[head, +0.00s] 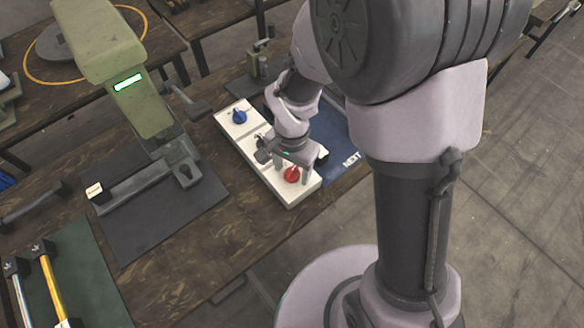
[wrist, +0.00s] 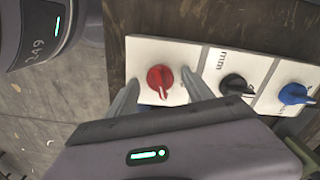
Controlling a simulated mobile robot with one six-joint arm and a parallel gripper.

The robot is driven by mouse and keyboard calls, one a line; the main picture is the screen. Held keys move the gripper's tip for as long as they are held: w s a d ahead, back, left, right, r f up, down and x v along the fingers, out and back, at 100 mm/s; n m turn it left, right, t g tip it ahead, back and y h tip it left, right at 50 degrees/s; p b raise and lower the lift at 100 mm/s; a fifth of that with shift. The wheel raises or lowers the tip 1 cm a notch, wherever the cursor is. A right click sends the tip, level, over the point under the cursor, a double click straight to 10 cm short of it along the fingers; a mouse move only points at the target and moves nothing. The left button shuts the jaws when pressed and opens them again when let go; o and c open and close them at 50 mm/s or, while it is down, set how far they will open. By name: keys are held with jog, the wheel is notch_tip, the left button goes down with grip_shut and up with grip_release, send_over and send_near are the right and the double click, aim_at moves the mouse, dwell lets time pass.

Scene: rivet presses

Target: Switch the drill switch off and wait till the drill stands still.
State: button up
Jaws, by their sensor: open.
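A white switch panel (head: 263,160) lies on the wooden bench and carries a red knob (head: 292,175), a black knob and a blue knob (head: 239,117). In the wrist view the red knob (wrist: 160,78), black knob (wrist: 234,85) and blue knob (wrist: 295,94) sit in a row. I cannot read which one is the drill switch. My gripper (head: 293,167) is open, its two fingers on either side of the red knob; contact is not clear. The red knob's pale pointer points down in the wrist view. No drill is clearly identifiable, so its motion cannot be told.
A green press (head: 125,70) with a lit green display stands left of the panel on a dark mat (head: 150,225). A blue mat (head: 343,140) lies right of the panel. Yellow and silver bars lie on a green mat (head: 90,275) at lower left.

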grip_shut()
jog(key=shift+n, duration=0.3)
jog(key=n+p, duration=0.1)
jog(key=n, duration=0.5)
jog(key=n+p, duration=0.1)
jog(key=n, duration=0.2)
jog(key=shift+r+n, duration=0.1)
jog(key=shift+n, duration=0.3)
jog(key=shift+n+p, duration=0.6)
jog(key=shift+n, duration=1.3)
grip_release()
